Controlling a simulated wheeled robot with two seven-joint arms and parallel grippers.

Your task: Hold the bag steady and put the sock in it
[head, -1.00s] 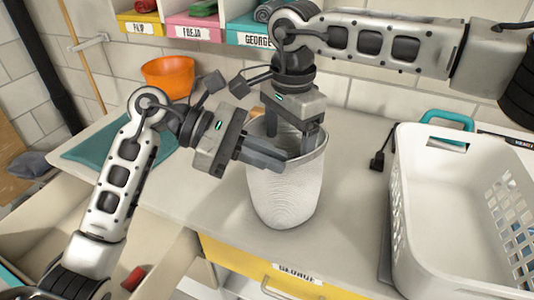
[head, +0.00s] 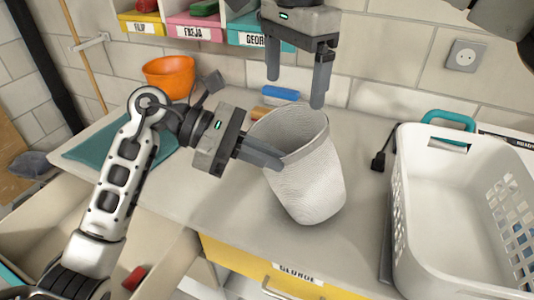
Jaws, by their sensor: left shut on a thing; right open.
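The bag (head: 312,175) is a white, textured, open-topped container with a grey rim, on the counter in the middle of the head view. It is tilted, its top leaning left. My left gripper (head: 266,155) is shut on the bag's rim at its left side. My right gripper (head: 297,85) is open and empty, pointing down above and behind the bag's mouth. I cannot make out a sock for sure; the bottom of the bag's inside is hidden.
A white laundry basket (head: 425,240) stands at right. An orange bowl (head: 168,76), a teal cloth (head: 85,148) and a blue-topped brush (head: 281,94) lie toward the back. Labelled bins (head: 195,30) line the wall. An open drawer at lower left holds a red item (head: 134,278).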

